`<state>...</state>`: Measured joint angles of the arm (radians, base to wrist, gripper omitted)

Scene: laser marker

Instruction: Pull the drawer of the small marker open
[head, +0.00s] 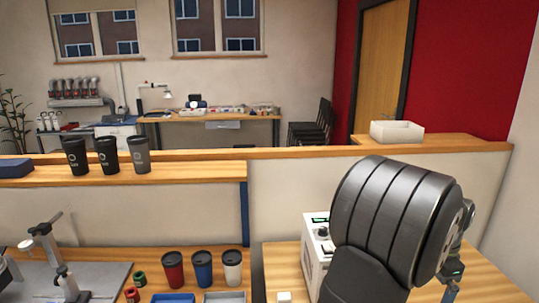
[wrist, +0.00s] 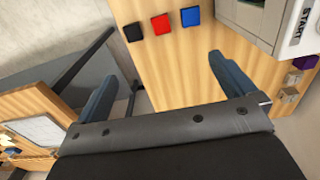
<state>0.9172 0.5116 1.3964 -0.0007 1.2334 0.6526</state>
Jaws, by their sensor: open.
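The small marker (head: 317,252) is a pale box with a dark knob and a small green display, standing on the wooden table at the lower right of the head view. My dark arm hides much of it. In the wrist view a pale housing (wrist: 262,18) with a START label shows at the top right, cut off by the frame. I cannot clearly make out the drawer or whether it is open. My gripper (wrist: 162,66) has its two blue-grey fingers wide apart with nothing between them. The housing is beyond the right finger, apart from it. The head view does not show the fingertips.
Black (wrist: 133,32), red (wrist: 161,24) and blue (wrist: 190,17) squares lie on the table near the housing. Small blocks (wrist: 290,95) sit at the right. Lidded red (head: 173,270), blue (head: 203,268) and white (head: 232,268) cups stand on the left table. A low partition (head: 380,175) runs behind.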

